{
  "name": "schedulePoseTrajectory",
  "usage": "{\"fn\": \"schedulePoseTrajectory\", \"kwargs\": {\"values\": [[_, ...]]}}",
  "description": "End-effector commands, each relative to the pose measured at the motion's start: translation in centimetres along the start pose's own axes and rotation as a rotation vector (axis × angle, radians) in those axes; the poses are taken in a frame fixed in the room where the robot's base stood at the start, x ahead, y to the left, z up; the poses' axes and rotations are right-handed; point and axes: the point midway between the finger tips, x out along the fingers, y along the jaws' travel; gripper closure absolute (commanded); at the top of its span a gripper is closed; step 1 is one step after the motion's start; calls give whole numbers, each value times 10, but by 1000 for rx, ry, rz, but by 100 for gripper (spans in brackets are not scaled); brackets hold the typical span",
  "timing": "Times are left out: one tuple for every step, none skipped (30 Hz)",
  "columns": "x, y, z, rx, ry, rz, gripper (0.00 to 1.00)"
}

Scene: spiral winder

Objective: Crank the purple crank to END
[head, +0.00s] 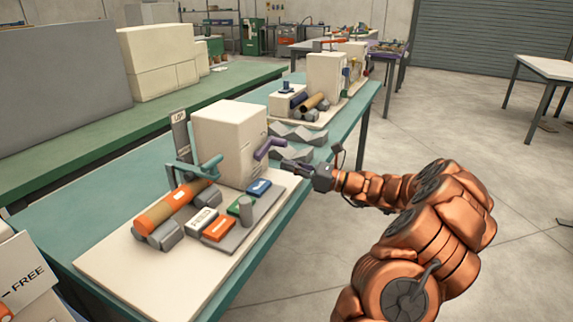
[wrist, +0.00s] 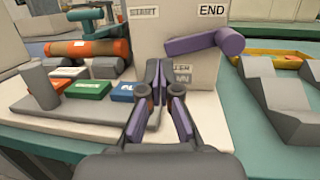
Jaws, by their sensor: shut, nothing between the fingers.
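The purple crank (head: 270,148) is on the right face of the cream box (head: 230,140). In the wrist view the purple crank (wrist: 205,44) reaches right, its thicker outer end just below the END label (wrist: 211,10). A START label (wrist: 143,13) is at the box's upper left. My gripper (head: 287,166) is beside the box, just below the crank. In the wrist view my gripper (wrist: 163,72) has its fingertips together, empty, in front of the box face and below the crank. I cannot tell whether they touch the box.
An orange roller (head: 174,207), a teal crank (head: 195,170), coloured blocks (head: 218,229) and a grey post (head: 246,208) share the cream base (head: 150,270). Grey angular blocks (head: 297,133) stand behind on the teal table (head: 345,118). Open floor lies to the right.

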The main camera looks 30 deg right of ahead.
Motion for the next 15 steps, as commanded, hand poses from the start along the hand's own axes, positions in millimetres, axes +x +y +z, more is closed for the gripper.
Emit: {"fn": "schedulePoseTrajectory", "kwargs": {"values": [[-19,-18,-11,26,-22,-54,100],[-28,-27,-14,41,-34,-79,100],[-39,-37,-17,56,-48,-110,100],[-46,-42,-19,66,-57,-128,100],[-52,-47,-21,74,-64,-143,100],[-58,-52,-22,82,-72,-159,100],[-61,-55,-22,86,-77,-168,100],[-63,-57,-22,88,-80,-175,100],[-64,-59,-22,91,-83,-180,100],[-63,-60,-22,92,-84,-182,100],[-62,-61,-22,92,-85,-183,100],[-58,-62,-22,92,-85,-183,100],[-55,-62,-21,92,-85,-183,100],[-51,-63,-21,92,-85,-182,100],[-46,-63,-21,92,-85,-181,100]]}}
